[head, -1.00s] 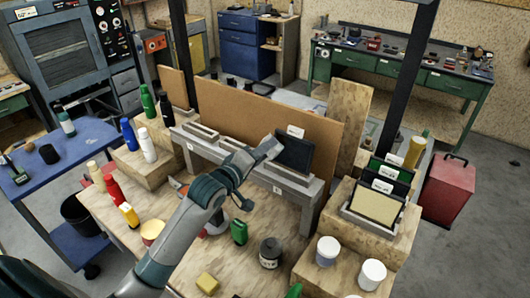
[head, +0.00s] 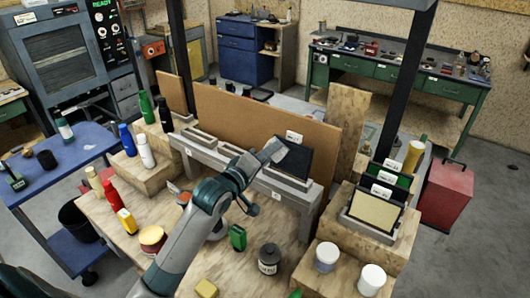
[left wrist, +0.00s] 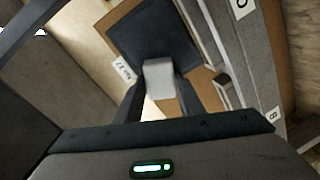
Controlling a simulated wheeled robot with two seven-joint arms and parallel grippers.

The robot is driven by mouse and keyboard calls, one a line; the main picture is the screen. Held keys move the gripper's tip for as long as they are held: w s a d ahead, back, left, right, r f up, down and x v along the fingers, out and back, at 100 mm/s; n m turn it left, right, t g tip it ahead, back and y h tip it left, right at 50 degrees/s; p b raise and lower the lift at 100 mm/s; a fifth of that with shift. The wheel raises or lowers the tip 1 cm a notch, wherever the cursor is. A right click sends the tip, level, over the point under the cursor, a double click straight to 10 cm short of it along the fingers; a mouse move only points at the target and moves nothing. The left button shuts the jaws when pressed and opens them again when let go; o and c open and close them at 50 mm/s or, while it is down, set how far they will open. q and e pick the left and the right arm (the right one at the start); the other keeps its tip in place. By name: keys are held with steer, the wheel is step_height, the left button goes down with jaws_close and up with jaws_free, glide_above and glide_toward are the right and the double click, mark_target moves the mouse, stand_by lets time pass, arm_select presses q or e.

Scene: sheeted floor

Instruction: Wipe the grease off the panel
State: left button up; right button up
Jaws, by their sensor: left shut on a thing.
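A dark square panel (head: 296,161) with a white label stands leaning in the right part of a grey slotted rack (head: 245,170). My left gripper (head: 268,154) is at the panel's left edge, shut on a light grey block-like pad (head: 276,148). In the left wrist view the pad (left wrist: 159,78) sits between the fingertips, in front of the dark panel (left wrist: 150,38). I cannot tell whether the pad touches the panel. No grease can be made out on the visible face. My right gripper is out of view.
A brown board (head: 250,118) stands behind the rack. At right, a wooden block carries a holder with a cream panel (head: 374,211) and darker ones behind.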

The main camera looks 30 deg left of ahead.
arm_select(q)
steer(key=shift+s+d, duration=0.15)
steer(key=shift+d, duration=0.95)
steer(key=shift+s+d, duration=0.15)
steer(key=shift+d, duration=0.85)
steer(key=shift+s+d, duration=0.1)
steer(key=shift+d, duration=0.85)
steer(key=shift+d, duration=0.15)
steer(key=shift+s+d, duration=0.15)
steer(key=shift+d, duration=0.8)
steer(key=shift+s+d, duration=0.15)
steer(key=shift+d, duration=0.75)
steer(key=s, duration=0.6)
steer(key=shift+a+r, duration=0.4)
steer(key=shift+a, duration=0.05)
